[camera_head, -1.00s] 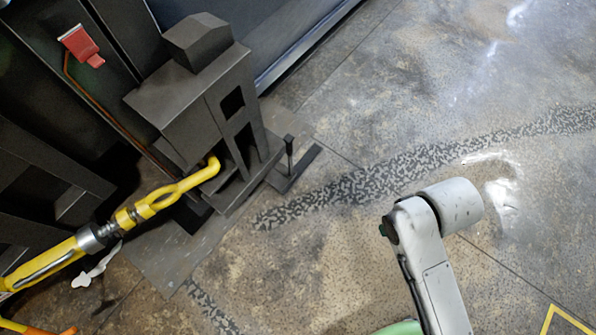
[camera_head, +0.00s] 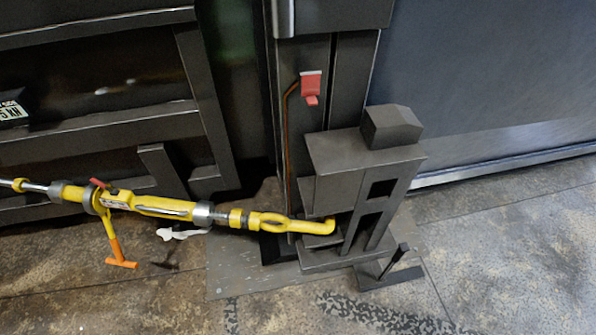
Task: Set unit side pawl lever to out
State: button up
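A yellow ratchet turnbuckle (camera_head: 160,207) lies across the left and middle, its hooked right end (camera_head: 300,225) reaching into the dark metal bracket (camera_head: 345,165) on the unit. A long handle with an orange grip (camera_head: 121,263) hangs down from its body. A small red lever (camera_head: 98,183) stands up on top of the turnbuckle body; it may be the pawl lever, but its setting is too small to tell. My gripper is not in view.
A red switch (camera_head: 310,86) sits on the dark column above the bracket. A dark framed container (camera_head: 100,130) fills the left. A post on a flat foot (camera_head: 391,268) stands right of the bracket. Stained floor is free in front (camera_head: 500,260).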

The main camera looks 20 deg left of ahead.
aim_at(114, 192)
jog(key=i+j+u, duration=0.1)
jog(key=j+u, duration=0.4)
jog(key=i+j+u, duration=0.15)
jog(key=j+u, duration=0.15)
jog(key=u, duration=0.15)
jog(key=i+j+u, duration=0.2)
jog(key=u, duration=0.3)
jog(key=i+j, duration=1)
jog(key=i, duration=0.2)
